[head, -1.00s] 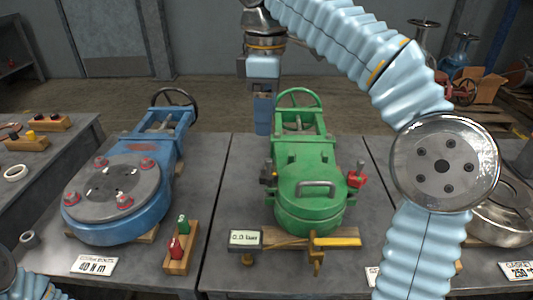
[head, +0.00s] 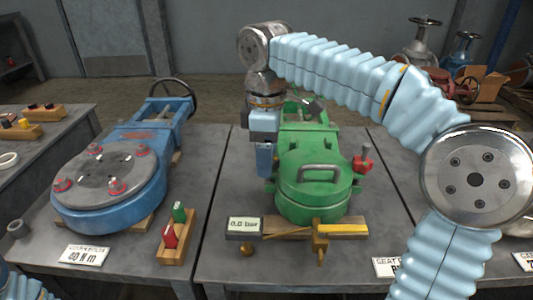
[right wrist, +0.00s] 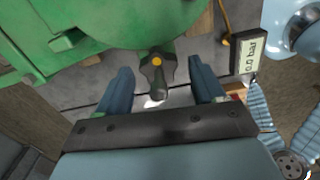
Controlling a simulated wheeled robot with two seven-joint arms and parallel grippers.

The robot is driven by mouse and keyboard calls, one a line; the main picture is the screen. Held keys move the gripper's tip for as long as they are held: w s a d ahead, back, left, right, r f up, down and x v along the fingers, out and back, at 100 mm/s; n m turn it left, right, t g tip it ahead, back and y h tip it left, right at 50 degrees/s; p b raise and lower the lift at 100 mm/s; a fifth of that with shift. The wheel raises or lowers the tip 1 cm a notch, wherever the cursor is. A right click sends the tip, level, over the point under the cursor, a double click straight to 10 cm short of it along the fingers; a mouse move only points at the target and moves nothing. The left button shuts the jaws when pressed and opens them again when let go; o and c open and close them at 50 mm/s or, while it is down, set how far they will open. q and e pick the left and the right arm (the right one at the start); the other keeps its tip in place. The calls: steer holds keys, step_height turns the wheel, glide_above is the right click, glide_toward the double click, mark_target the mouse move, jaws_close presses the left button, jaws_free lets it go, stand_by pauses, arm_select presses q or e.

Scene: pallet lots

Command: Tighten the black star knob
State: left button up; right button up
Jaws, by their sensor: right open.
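The green valve (head: 314,190) stands on the middle table, with a bow handle on its lid. In the right wrist view the black star knob (right wrist: 168,68) has a yellow centre and sits beside the green body (right wrist: 90,75). My right gripper (right wrist: 160,68) is open, its two blue fingers apart on either side of the knob, with gaps on both sides. In the head view my right gripper (head: 265,163) points down at the valve's left side and hides most of the knob. My left gripper is out of view.
A red knob (head: 363,163) stands on the valve's right side. A gauge reading 0.0 bar (head: 245,226) and a yellow-handled fitting (head: 342,229) lie in front. A blue valve (head: 110,190) and a wooden block with red and green pieces (head: 178,249) are to the left.

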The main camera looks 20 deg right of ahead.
steer(key=c, duration=1.1)
steer(key=shift+o, duration=0.2)
steer(key=shift+r, duration=0.1)
steer(key=m+p, duration=0.2)
steer(key=m, duration=0.1)
steer(key=shift+r+p, duration=0.15)
steer(key=shift+p, duration=0.15)
steer(key=m+p, duration=0.2)
steer(key=m, duration=0.3)
steer(key=shift+w+d, duration=0.1)
steer(key=m+p, duration=0.1)
steer(key=m, duration=0.2)
steer(key=shift+d+p, duration=0.1)
steer(key=shift+p, duration=0.25)
steer(key=shift+d+m+p, duration=0.1)
steer(key=shift+m+p, duration=0.45)
steer(key=shift+m, duration=1.65)
